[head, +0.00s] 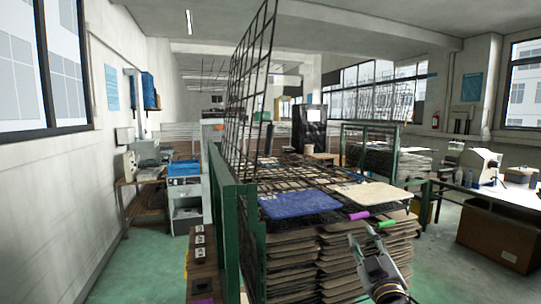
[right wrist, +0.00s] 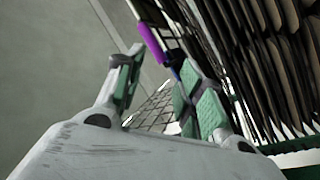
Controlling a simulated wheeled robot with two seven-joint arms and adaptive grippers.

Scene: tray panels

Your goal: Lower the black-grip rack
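A black wire-mesh rack (head: 250,95) stands steeply raised at the left side of the green-framed stand (head: 228,225). I cannot make out a black grip on it. Other mesh racks lie flat over the stand. A purple grip (head: 359,215) and a green grip (head: 385,223) stick out at the stand's front edge. My right gripper (head: 364,241) is just below and in front of these grips. In the right wrist view its fingers (right wrist: 160,62) are apart with nothing held, and the purple grip (right wrist: 152,45) shows beyond them. My left gripper is not in view.
A blue panel (head: 300,204) and a cream panel (head: 372,194) lie on the flat racks, above stacked brown sheets (head: 320,265). Another raised mesh rack (head: 375,100) stands farther back. A bench (head: 510,205) is at the right. Green floor is clear at the left.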

